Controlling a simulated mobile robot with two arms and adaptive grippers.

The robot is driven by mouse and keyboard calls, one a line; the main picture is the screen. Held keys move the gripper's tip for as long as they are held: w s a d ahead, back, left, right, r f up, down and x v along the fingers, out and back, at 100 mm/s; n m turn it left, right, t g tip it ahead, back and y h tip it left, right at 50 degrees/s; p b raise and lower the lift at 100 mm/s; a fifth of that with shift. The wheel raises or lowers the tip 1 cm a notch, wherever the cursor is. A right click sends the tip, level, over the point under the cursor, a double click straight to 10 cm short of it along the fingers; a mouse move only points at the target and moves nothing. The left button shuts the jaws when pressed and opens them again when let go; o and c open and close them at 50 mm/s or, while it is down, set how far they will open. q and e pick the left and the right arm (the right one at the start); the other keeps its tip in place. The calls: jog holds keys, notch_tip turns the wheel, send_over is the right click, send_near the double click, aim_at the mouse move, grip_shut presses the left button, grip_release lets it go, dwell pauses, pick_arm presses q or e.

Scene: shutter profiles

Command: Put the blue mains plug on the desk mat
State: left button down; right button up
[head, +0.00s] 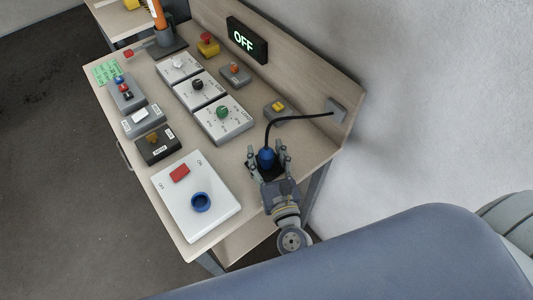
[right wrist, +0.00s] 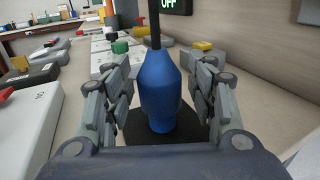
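The blue mains plug (head: 266,158) is near the front right of the bench, with its black cord running up from it. In the right wrist view the plug (right wrist: 159,88) looks upright, its lower end over a flat black patch that looks like the desk mat (right wrist: 137,140). The mat is largely hidden by the plug and my gripper; whether the plug's lower end touches it is hard to tell. My right gripper (right wrist: 160,92) is open, with one finger on each side of the plug and a narrow gap on both sides. My left gripper is not in view.
A white panel (head: 186,223) with a red rocker switch and a blue round socket (head: 201,202) lies left of the gripper. Dial boxes (head: 224,119) and switch boxes fill the bench behind. The cord reaches a grey block (head: 337,110) at the back board, below an OFF sign (head: 246,40).

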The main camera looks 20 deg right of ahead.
jog(key=shift+s+r, duration=0.1)
jog(key=shift+r, duration=0.1)
jog(key=s+b, duration=0.4)
jog(key=s, duration=0.8)
jog(key=shift+a, duration=0.3)
